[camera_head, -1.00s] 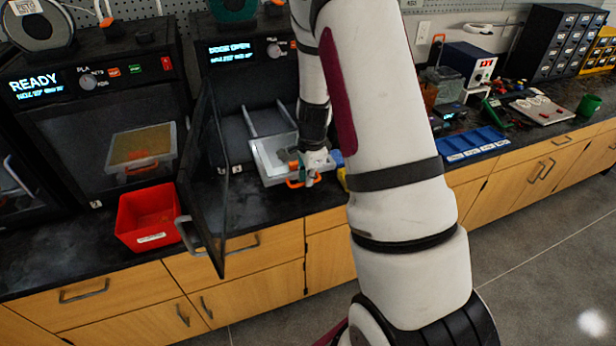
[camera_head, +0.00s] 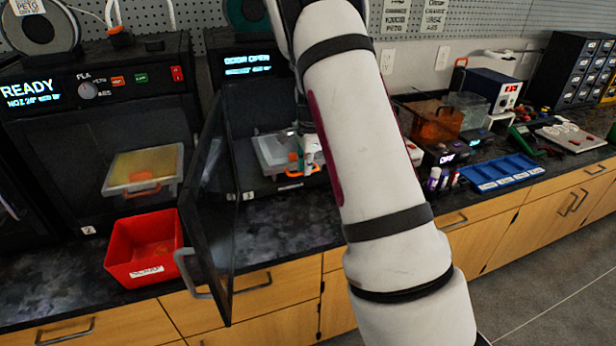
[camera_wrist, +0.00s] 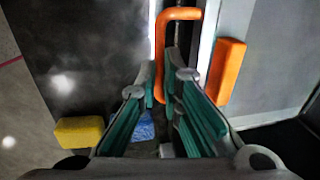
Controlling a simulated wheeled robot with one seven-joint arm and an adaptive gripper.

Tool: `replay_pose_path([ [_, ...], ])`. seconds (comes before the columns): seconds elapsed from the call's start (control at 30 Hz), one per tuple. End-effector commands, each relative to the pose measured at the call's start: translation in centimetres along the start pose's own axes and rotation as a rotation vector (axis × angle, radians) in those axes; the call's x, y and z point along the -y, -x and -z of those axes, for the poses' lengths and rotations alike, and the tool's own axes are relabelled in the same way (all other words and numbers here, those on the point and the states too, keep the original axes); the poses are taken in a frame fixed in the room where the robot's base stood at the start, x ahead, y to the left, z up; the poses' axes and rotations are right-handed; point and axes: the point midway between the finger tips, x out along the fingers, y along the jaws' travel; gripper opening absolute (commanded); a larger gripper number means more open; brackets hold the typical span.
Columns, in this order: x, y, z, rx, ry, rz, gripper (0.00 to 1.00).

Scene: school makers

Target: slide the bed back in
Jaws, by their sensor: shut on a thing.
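The bed (camera_head: 272,152), a pale grey plate with an orange handle, sits inside the open dark printer in the head view. My gripper (camera_head: 307,168) is at its front edge, and my arm hides its right part. In the wrist view the orange handle (camera_wrist: 182,14) passes down between the fingers of my gripper (camera_wrist: 168,82), which are shut on it. The bed's grey plate (camera_wrist: 265,65) is to the right there, with an orange block on it. The printer's glass door (camera_head: 210,200) stands swung open at the left; its display reads "DOOR OPEN".
A red bin (camera_head: 146,250) stands on the dark counter (camera_head: 290,225) left of the door. A closed printer (camera_head: 85,130) reads "READY". Blue tray (camera_head: 500,172), small bottles and an orange see-through box (camera_head: 436,122) are to the right. A yellow block (camera_wrist: 80,132) shows in the wrist view.

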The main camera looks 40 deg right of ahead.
Motion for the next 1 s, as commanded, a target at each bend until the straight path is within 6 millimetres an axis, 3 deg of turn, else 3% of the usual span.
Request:
replay_pose_path([
  [0.53, 0.65, -0.10, -0.05, 0.001, 0.001, 0.000, 0.00],
  [0.6, 0.65, -0.10, -0.05, 0.001, 0.001, 0.000, 0.18],
  [0.67, 0.64, -0.10, -0.04, 0.001, 0.001, 0.000, 0.28],
  [1.0, 0.62, 0.10, -0.02, 0.001, 0.001, 0.000, 0.28],
])
